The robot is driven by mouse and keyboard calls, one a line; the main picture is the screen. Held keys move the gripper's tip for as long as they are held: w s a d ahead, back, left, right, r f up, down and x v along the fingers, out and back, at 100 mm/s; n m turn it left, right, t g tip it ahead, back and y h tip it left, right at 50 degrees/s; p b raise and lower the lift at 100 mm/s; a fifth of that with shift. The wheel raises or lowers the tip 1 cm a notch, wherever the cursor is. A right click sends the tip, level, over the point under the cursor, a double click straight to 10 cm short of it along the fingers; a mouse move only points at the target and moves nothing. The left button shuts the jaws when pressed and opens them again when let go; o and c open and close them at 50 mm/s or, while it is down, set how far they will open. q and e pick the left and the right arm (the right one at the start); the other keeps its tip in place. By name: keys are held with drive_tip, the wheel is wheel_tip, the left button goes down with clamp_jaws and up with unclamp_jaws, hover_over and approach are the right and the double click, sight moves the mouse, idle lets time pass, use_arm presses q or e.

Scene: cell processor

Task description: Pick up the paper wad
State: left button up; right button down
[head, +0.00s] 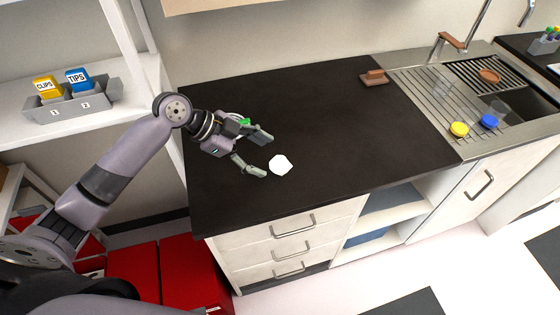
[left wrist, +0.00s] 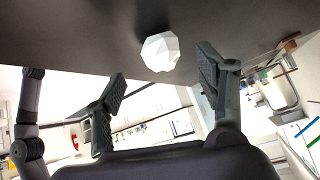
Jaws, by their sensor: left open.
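The paper wad (head: 280,164) is a white, faceted lump on the dark countertop (head: 320,120), near its left end. It also shows in the left wrist view (left wrist: 160,52), at the top middle. My left gripper (head: 264,154) is open just left of the wad, with its two fingers pointing toward it. In the left wrist view the fingers (left wrist: 160,82) stand apart, and the wad appears between and beyond their tips. The gripper looks empty. My right gripper is not in view.
A brown wooden-handled block (head: 374,78) lies at the back of the counter. A sink with a drainboard (head: 430,97) is at the right, holding a yellow lid (head: 459,129) and a blue lid (head: 489,121). A shelf with a grey bin (head: 75,106) stands left. The counter around the wad is clear.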

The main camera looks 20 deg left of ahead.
sight(272, 161)
use_arm(q)
drive_tip(key=shift+w+d+f, duration=0.15)
drive_tip(key=shift+d+f, duration=0.05)
drive_tip(key=p+x, duration=0.1)
drive_tip(key=x, duration=0.2)
drive_tip(key=shift+w+f+p, duration=0.15)
drive_tip(key=shift+f+p, duration=0.25)
drive_tip(key=shift+w+d+f, duration=0.1)
drive_tip(key=shift+d+f, duration=0.3)
drive_tip(key=shift+a, duration=0.1)
drive_tip(key=c, duration=0.8)
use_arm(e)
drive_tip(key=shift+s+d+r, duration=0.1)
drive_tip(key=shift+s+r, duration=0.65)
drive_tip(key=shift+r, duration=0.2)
use_arm(q)
drive_tip(key=shift+c, duration=0.2)
